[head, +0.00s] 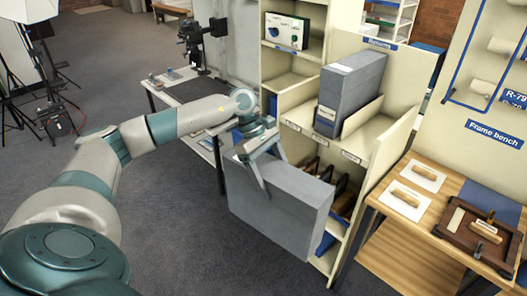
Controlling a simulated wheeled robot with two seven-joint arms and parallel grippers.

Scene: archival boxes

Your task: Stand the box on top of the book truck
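A large grey archival box (285,207) hangs in front of the cream book truck (378,146), slightly tilted, with no support visible beneath it. My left gripper (268,168) is at its upper edge, one finger down over the near face, and appears shut on it; the far finger is partly hidden. A second grey box (350,88) with a pale label stands upright between dividers on the truck's top. The held box hides part of the truck's lower shelves. My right gripper is not in view.
A wooden bench (443,221) with brushes and a tray is at right. A table (180,90) with equipment is behind my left arm. Top bays beside the standing box look empty.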

